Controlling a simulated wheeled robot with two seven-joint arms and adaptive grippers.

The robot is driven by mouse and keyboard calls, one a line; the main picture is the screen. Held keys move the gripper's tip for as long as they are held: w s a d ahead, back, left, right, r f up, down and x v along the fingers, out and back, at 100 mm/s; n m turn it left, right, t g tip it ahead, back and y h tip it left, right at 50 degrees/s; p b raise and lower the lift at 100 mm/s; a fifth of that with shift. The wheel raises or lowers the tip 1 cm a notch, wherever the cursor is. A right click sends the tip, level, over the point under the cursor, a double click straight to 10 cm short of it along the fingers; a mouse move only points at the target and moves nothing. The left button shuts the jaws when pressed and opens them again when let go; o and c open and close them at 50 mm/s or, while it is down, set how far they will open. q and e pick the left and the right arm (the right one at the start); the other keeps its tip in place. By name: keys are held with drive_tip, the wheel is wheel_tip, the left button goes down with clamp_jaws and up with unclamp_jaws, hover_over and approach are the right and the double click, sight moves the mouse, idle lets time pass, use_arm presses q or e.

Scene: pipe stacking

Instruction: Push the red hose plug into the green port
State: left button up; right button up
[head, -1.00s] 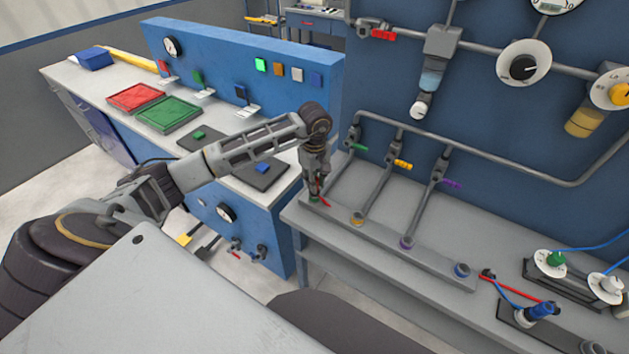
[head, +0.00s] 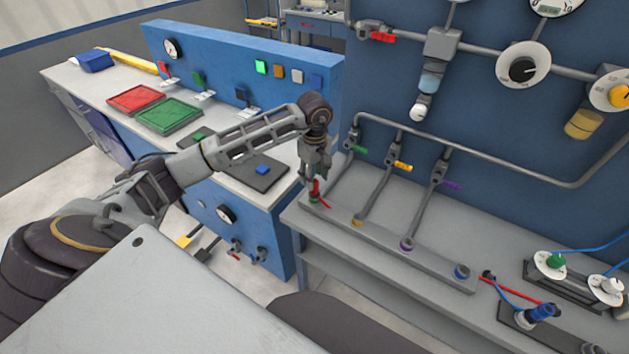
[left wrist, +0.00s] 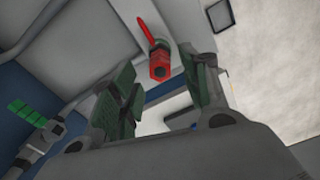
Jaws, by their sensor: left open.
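The red hose plug (head: 315,188) stands upright at the green port (head: 314,200), at the left end of the grey manifold bar. Its seating depth is too small to tell. In the left wrist view the red plug (left wrist: 160,62) shows end-on beyond the fingertips, with a red lever-like piece pointing away. My left gripper (head: 314,176) is just above the plug. In the left wrist view its green-padded fingers (left wrist: 160,95) are apart, with nothing held between them. My right gripper is not in view.
The manifold bar (head: 385,235) carries yellow, purple and blue ports on the grey bench. Pipes with green (head: 360,149), yellow (head: 403,165) and purple (head: 452,184) valve handles rise behind it. A blue-and-white console with red (head: 134,97) and green (head: 168,114) trays stands left.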

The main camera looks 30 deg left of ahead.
use_arm(q)
wheel_tip(320, 180, up, 9)
idle(0.5)
drive_tip(key=shift+f, duration=0.1)
idle(0.4)
